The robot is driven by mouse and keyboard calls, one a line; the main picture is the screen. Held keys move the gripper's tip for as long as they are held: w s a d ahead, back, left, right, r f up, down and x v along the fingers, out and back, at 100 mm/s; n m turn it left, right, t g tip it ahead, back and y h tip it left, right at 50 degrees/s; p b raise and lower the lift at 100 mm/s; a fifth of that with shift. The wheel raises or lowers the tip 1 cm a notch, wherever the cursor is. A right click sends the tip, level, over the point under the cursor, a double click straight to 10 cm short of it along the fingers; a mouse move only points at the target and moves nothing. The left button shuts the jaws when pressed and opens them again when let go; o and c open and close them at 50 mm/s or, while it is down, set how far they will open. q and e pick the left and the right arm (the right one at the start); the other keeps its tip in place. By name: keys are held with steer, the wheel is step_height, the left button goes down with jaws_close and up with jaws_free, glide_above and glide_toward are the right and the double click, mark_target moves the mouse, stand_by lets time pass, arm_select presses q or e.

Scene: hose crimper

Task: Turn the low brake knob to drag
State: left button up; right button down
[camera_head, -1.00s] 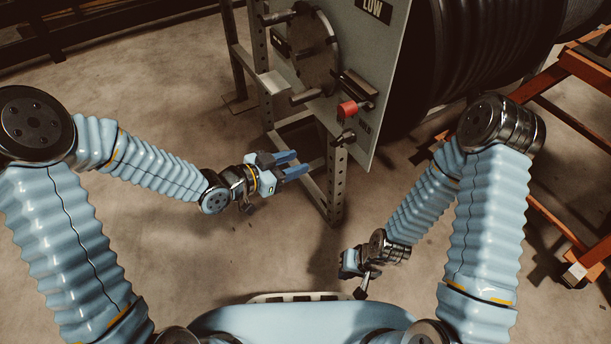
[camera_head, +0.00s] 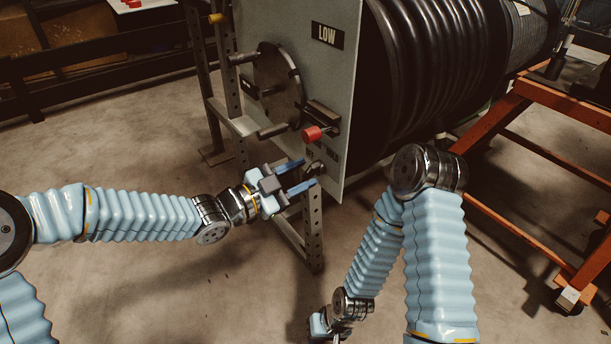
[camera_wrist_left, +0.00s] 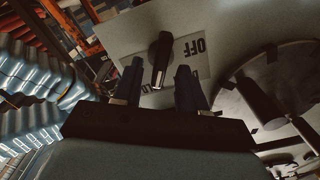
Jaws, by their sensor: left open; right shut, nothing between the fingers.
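The low brake knob (camera_head: 315,166) is a small dark knob low on the grey panel (camera_head: 338,112), under the red-tipped lever. In the left wrist view the knob (camera_wrist_left: 161,58) is a dark bar on a pale label plate reading OFF to its right; other lettering is mostly hidden behind a finger. My left gripper (camera_head: 309,172) is open, its blue fingers pointing at the knob. In the left wrist view the knob shows between the fingertips, and I cannot tell whether they touch it. My right gripper (camera_head: 322,327) is low at the picture's bottom, away from the panel, and shut.
The red-tipped lever (camera_head: 314,133) sticks out just above the knob. A black hose reel (camera_head: 430,70) and an orange frame (camera_head: 545,150) stand right.

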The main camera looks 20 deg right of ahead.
arm_select(q)
steer(key=shift+x, duration=0.95)
steer(key=shift+c, duration=0.4)
steer(key=c, duration=0.6)
steer(key=shift+c, duration=0.2)
